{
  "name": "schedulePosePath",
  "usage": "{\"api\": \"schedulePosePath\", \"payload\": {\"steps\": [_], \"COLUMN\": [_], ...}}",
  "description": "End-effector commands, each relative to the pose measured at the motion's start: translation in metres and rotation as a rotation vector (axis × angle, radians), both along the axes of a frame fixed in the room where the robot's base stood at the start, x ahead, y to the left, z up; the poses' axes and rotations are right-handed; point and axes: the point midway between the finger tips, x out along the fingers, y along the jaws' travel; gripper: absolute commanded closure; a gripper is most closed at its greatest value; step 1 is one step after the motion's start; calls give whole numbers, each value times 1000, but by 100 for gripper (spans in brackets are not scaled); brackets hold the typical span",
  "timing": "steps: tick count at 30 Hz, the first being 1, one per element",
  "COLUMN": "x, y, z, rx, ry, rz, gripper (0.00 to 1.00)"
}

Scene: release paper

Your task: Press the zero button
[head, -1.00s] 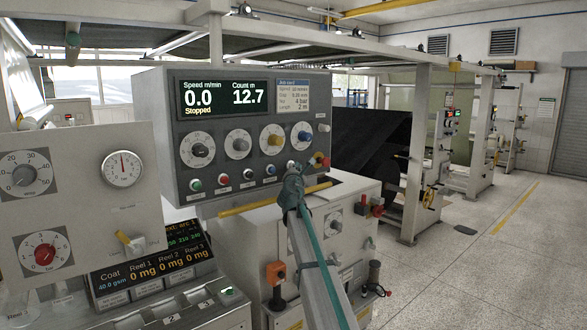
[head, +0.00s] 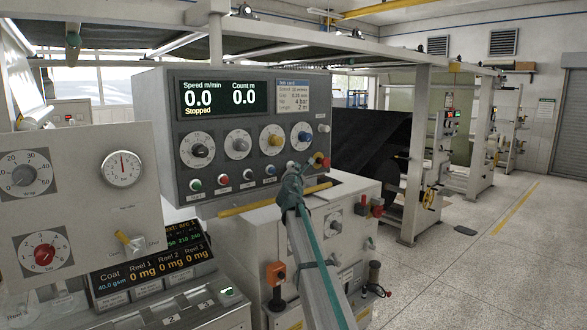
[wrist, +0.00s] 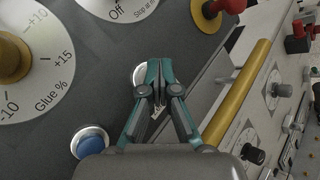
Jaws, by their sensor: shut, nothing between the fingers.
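The grey control panel (head: 330,101) carries a display (head: 222,98) that reads speed 0.0, Stopped, and count 0.0. A row of small buttons runs along the panel's lower edge. My gripper (head: 294,166) is shut and empty at the right end of this row. In the wrist view its closed fingertips (wrist: 160,64) lie over the edge of a white button (wrist: 139,75), hiding part of it. I cannot tell whether they touch it. Its label is mostly hidden behind the fingers. A blue button (wrist: 90,142) sits beside it.
Above the row are several dials, one with a yellow knob marked Glue % (wrist: 15,62). A red mushroom knob (head: 321,160) is just right of my gripper. A yellow bar (head: 275,199) runs below the panel.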

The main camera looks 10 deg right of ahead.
Motion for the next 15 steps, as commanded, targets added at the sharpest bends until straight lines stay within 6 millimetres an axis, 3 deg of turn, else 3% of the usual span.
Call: {"api": "schedulePosePath", "payload": {"steps": [15], "x": [-14], "y": [-9], "z": [-1], "rx": [0], "ry": [1], "rz": [1], "gripper": [100]}}
